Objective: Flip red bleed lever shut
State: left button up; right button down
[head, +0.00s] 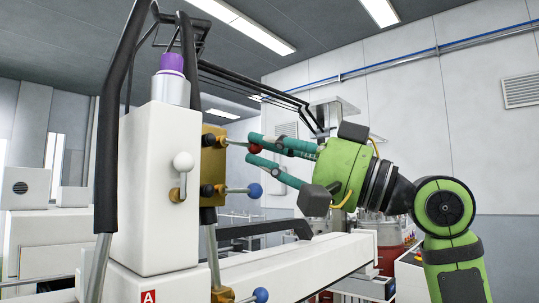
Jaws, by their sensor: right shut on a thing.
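The red bleed lever (254,149) has a thin metal rod and a red ball knob. The rod sticks out to the right, nearly level, from the upper part of a brass block (212,165) on the side of a white housing. My right gripper (253,149) comes in from the right, with one teal finger above the red knob and one below. It is shut on the knob. The fingertips partly hide the knob. My left gripper is not in view.
A lever with a blue knob (255,190) sticks out just below the red one, close under the lower finger. Another blue knob (261,295) is at the bottom. A white-knobbed lever (182,163) is on the white housing (155,200). Black tubular frame bars stand at left.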

jog(key=shift+f, duration=0.1)
jog(key=c, duration=1.1)
grip_release()
jog(key=shift+a, duration=0.15)
jog(key=v, duration=1.2)
